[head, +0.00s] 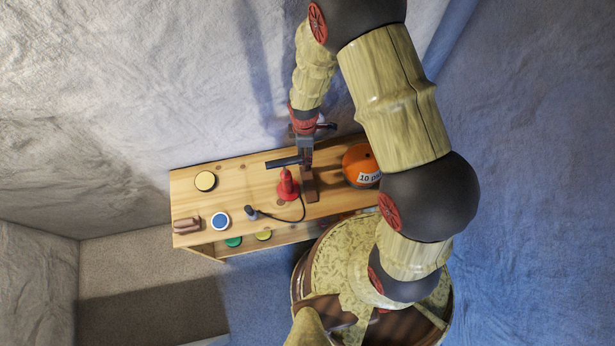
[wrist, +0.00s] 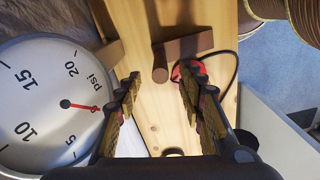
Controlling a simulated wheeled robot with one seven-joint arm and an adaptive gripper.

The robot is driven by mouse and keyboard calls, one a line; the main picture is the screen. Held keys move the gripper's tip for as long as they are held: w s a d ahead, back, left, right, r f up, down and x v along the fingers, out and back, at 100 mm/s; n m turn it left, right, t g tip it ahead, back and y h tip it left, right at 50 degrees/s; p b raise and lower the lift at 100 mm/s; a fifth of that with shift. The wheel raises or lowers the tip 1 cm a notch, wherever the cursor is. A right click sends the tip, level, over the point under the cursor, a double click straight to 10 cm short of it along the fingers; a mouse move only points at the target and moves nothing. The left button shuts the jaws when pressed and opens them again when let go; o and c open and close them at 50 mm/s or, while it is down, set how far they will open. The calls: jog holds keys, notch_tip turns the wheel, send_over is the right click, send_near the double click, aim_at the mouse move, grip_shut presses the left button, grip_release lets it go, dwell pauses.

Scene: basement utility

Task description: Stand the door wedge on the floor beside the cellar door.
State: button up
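My gripper (wrist: 160,88) is open in the wrist view, with bare wooden bench top showing between its fingers. In the head view my gripper (head: 305,155) is over the back of the bench. A brown piece (head: 310,186) lies below it; in the wrist view it is a bar with a rounded end (wrist: 185,47), just beyond the fingertips. A tan block (wrist: 108,54) shows left of it, partly hidden. Another brown block (head: 186,225) lies at the bench's left end. I cannot tell which of these is the door wedge. I cannot make out a cellar door.
The wooden bench (head: 240,180) stands against the rough wall. A large psi gauge (wrist: 45,105) is close at left. Floor (head: 140,265) is clear at lower left.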

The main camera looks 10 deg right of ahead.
notch_tip(320, 180, down, 4)
jog(key=shift+f, duration=0.2)
jog(key=shift+c, duration=0.9)
jog(key=c, duration=0.7)
grip_shut()
